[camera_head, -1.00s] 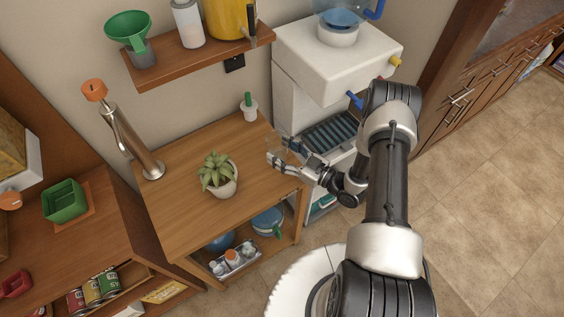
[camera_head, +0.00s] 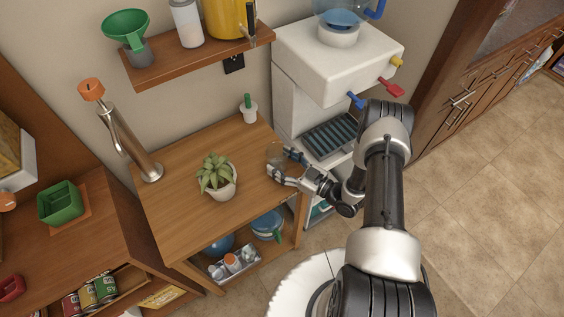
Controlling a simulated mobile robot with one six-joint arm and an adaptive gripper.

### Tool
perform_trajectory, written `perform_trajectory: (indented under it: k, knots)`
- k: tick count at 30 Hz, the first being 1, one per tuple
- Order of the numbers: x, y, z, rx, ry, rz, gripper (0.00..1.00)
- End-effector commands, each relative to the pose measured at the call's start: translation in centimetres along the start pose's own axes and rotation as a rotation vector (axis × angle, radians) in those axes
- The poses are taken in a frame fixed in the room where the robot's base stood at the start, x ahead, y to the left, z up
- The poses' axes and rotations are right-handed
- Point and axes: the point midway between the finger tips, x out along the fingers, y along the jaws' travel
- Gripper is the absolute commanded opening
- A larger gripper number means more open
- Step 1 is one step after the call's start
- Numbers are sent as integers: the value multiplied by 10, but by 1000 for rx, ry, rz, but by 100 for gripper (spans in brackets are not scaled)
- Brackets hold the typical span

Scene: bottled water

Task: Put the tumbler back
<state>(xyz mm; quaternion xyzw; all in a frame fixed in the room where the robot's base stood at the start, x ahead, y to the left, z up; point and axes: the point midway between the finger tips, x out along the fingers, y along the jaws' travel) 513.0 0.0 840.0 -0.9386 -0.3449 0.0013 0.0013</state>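The tumbler (camera_head: 275,153) is a clear, faint glass at the right side of the wooden table (camera_head: 192,222). It looks upright and seems to stand on the tabletop, though its base is hard to make out. My gripper (camera_head: 280,161) is beside it, on its near right side. The two fingers are spread apart and the glass shows just beyond and between their tips. Whether a finger still touches the glass is too small to tell.
A potted succulent (camera_head: 217,176) stands left of my gripper, and a small cactus pot (camera_head: 249,109) behind it. The white water dispenser (camera_head: 335,60) with its drip tray (camera_head: 330,135) is to the right. A steel tap (camera_head: 130,143) rises at the table's left.

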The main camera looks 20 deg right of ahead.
Motion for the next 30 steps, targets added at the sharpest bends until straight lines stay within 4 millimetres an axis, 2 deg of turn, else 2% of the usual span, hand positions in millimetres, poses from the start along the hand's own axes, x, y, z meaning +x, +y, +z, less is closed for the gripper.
perform_trajectory:
  k: [4,17,20,30]
  knots:
    - [0,0,0,0,0,0,78]
    - [0,0,-6,0,0,0,78]
    - [-17,2,-4,2,-1,6,78]
    - [-90,2,-4,0,0,7,78]
